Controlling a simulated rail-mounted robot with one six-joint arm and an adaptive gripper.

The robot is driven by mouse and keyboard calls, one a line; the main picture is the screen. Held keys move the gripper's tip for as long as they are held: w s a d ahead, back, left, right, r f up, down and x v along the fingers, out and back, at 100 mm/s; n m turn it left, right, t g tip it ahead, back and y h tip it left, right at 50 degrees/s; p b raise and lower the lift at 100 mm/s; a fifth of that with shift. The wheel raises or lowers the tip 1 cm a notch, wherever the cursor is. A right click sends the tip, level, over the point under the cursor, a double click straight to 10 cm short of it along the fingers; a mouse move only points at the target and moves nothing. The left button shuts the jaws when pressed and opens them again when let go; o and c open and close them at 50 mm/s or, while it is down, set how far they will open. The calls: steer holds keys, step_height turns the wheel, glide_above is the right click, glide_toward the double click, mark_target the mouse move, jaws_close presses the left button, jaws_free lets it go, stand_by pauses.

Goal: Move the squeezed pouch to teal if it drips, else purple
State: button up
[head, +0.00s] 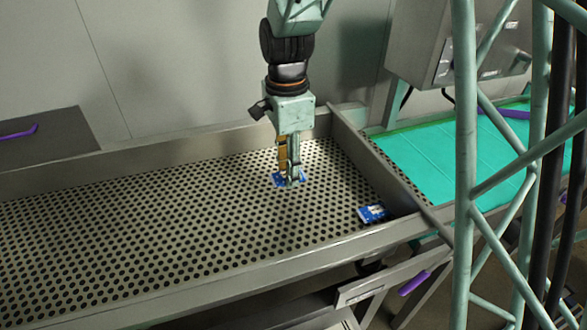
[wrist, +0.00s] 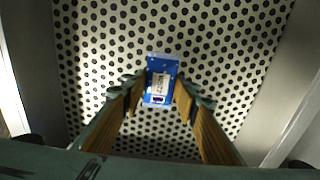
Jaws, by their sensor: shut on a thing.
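My gripper (head: 289,178) points down over the perforated tray and is shut on a blue pouch (head: 277,180). In the wrist view, the pouch (wrist: 161,70), blue with a white label, sits between the fingertips of my gripper (wrist: 161,90). It is at or very near the tray surface; I cannot tell whether it touches. No drip or wet mark shows by it. A second blue and white pouch (head: 373,213) lies at the tray's right end. A teal surface (head: 425,165) lies beyond the tray's right wall.
The perforated tray (head: 130,235) has raised metal walls and much free room at left. Purple bars show at far left (head: 18,132), below the tray (head: 413,283) and on the teal surface (head: 505,113). A lattice frame (head: 466,150) stands at right. A control box (head: 440,40) hangs behind.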

steer(key=shift+w+d+r+n, duration=0.25)
steer(key=shift+w+d+n, duration=0.05)
steer(key=shift+w, duration=0.25)
steer(key=w+d+r+n+b, duration=0.4)
steer(key=w+d+r+n, duration=0.9)
steer(key=w+d+r, duration=0.2)
steer(key=shift+d+r+n+b, duration=0.35)
steer(key=shift+d+r, duration=0.75)
steer(key=shift+d, duration=0.55)
steer(key=shift+w+a, duration=0.1)
steer(key=shift+a, duration=0.05)
